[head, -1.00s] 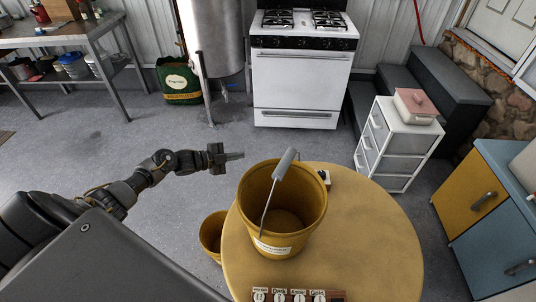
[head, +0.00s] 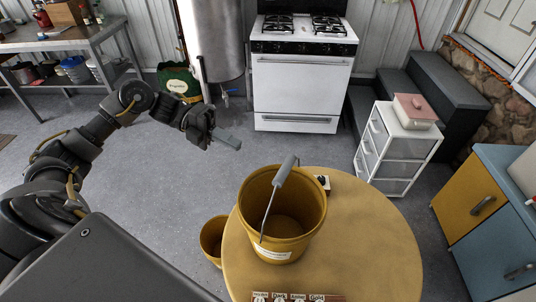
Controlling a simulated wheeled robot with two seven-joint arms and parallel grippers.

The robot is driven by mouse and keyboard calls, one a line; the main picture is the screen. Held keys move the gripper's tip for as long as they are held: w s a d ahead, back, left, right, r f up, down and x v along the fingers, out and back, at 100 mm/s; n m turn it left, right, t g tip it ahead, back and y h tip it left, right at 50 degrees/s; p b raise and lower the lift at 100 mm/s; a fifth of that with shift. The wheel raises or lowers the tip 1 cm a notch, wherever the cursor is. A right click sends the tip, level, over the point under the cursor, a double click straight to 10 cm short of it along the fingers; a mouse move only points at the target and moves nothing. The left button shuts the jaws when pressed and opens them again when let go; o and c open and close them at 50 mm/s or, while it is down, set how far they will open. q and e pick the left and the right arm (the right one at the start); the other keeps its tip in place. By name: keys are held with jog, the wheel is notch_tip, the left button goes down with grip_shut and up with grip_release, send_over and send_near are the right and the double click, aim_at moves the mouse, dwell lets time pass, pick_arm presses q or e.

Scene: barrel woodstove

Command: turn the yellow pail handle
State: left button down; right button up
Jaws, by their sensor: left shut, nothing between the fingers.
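A yellow pail (head: 285,242) stands upright on the round yellow table, near its left side. Its wire handle with a grey grip (head: 285,171) is raised and leans over the pail's opening, with the grip near the far rim. My left gripper (head: 228,140) is shut and empty, up and to the left of the pail, apart from the handle. My left arm reaches in from the left and bends down to the gripper. My right gripper is not in view.
The round table (head: 375,240) is mostly bare on its right. A small dark-and-white item (head: 322,182) lies behind the pail, and a labelled strip (head: 290,297) lies at the front. A second yellow pail (head: 212,238) is left of the table. A white drawer unit (head: 397,145) stands beyond.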

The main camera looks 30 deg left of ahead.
pick_arm(q)
jog(key=p+x, duration=0.5)
jog(key=x, duration=0.5)
jog(key=shift+d, duration=0.2)
jog(key=shift+w, duration=0.15)
